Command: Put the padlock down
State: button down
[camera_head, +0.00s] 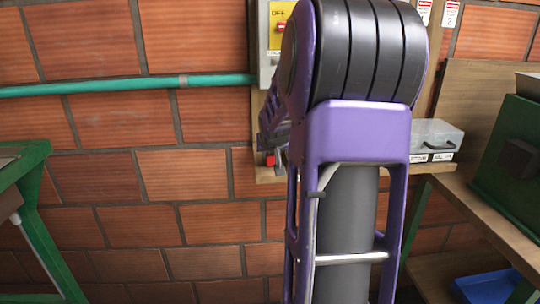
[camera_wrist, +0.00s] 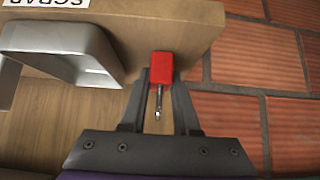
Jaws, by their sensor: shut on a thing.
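The padlock (camera_wrist: 161,66) has a red body and a metal shackle. In the wrist view it sits between the fingers of my gripper (camera_wrist: 160,82), which is shut on it. The shackle points back toward the gripper's base, and the red body is over or against the wooden surface (camera_wrist: 125,25); I cannot tell whether it touches. In the head view a small red patch of the padlock (camera_head: 270,160) shows at my gripper (camera_head: 273,150), close to a wooden ledge (camera_head: 268,178). My purple arm hides much of that area.
A brick wall (camera_wrist: 265,60) is at right.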

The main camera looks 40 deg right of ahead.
jog(key=shift+f, duration=0.25)
jog(key=c, duration=0.7)
grip_release()
jog(key=shift+r, duration=0.1)
jog(key=shift+o, duration=0.2)
jog(key=shift+r, duration=0.1)
jog(key=shift+r+p, duration=0.3)
jog(key=shift+p, duration=0.05)
jog(key=p+v, duration=1)
jog(key=v, duration=0.1)
jog(key=shift+s+a, duration=0.2)
jog(key=shift+s, duration=0.1)
jog(key=shift+r, duration=0.1)
